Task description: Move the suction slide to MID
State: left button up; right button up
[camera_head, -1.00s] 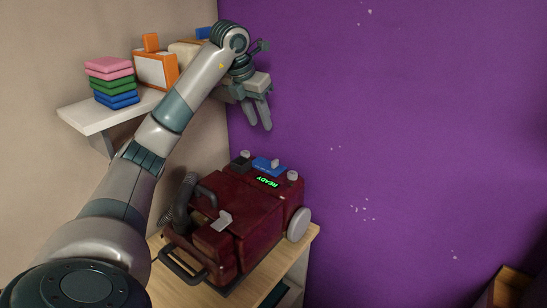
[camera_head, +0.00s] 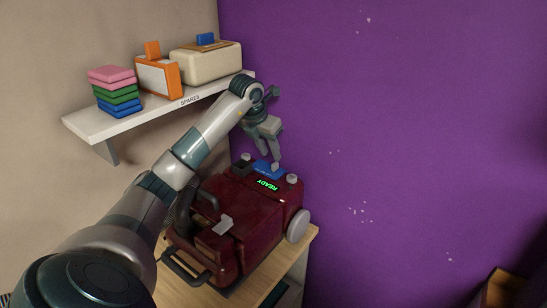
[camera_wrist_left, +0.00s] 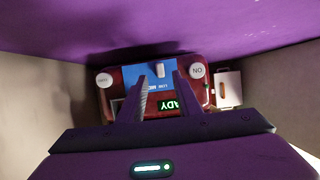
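The dark red machine (camera_head: 245,215) sits on the wooden-topped stand, with a green READY display (camera_head: 268,185) on its top. Behind the display is a blue slide panel (camera_head: 262,165); in the left wrist view the panel (camera_wrist_left: 137,77) carries a pale slide knob (camera_wrist_left: 160,69) near its far edge. My left gripper (camera_head: 270,156) hangs just above the blue panel, fingers pointing down. In the wrist view the left gripper (camera_wrist_left: 160,88) is open and empty, its fingers apart on either side of the knob's line. The fingers hide part of the panel and display. My right gripper is not in view.
Round pale knobs (camera_wrist_left: 197,71) (camera_wrist_left: 104,80) flank the panel. The purple wall (camera_head: 400,120) stands close behind. The spares shelf (camera_head: 150,114) above left holds coloured blocks (camera_head: 113,90), an orange-framed box (camera_head: 157,76) and a cream toaster-like item (camera_head: 206,62). Space to the right is free.

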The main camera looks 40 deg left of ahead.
aim_at(274, 163)
pick_arm(q)
jog(key=shift+p+x, duration=0.7)
jog(key=shift+x, duration=2.05)
grip_shut()
